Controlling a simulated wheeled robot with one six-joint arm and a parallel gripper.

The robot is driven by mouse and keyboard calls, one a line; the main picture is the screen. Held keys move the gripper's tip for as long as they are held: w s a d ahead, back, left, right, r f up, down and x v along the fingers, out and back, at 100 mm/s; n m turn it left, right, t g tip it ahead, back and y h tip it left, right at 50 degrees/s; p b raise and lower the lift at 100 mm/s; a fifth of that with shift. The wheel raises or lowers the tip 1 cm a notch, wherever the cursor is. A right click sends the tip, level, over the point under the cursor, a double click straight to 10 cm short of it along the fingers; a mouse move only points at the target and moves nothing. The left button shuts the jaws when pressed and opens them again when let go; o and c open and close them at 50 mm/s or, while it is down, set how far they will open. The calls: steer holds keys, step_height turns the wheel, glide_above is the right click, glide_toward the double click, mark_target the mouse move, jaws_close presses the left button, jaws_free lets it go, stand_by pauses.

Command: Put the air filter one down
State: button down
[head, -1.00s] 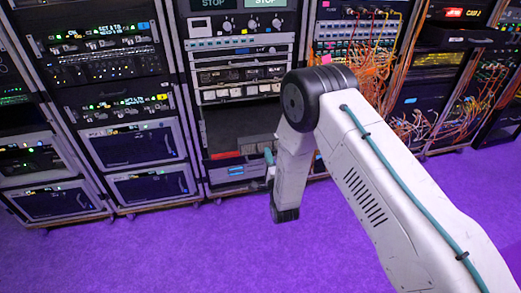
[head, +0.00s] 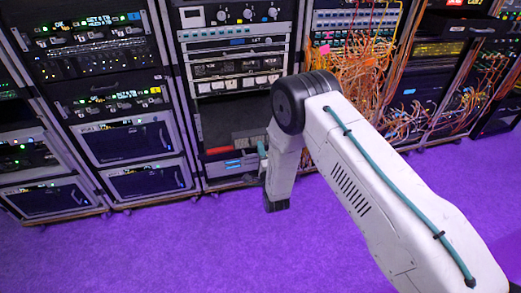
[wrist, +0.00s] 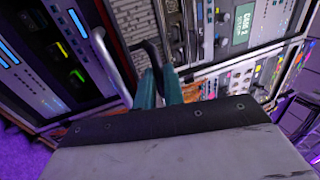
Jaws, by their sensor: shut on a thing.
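My gripper (wrist: 158,88) shows its two teal fingers in the wrist view, just beyond the dark edge of my wrist. They are closed around a dark piece at their tips. A grey, mesh-textured panel with a black edge (wrist: 130,20) lies just beyond the tips and appears to be the air filter; where it meets the fingers is unclear. In the head view my arm hides most of the gripper; only a bit of teal (head: 262,150) shows, in front of the middle rack. The air filter cannot be made out there.
Equipment racks stand in a row, with a left rack (head: 125,140) and the middle rack (head: 235,60). The middle rack has a dark open bay (head: 232,122) above low units (head: 232,165). Orange cables (head: 365,75) hang at the right. The purple floor (head: 150,250) in front is clear.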

steer(key=c, duration=1.5)
jaws_free()
steer(key=shift+c, duration=0.2)
steer(key=shift+o, duration=0.2)
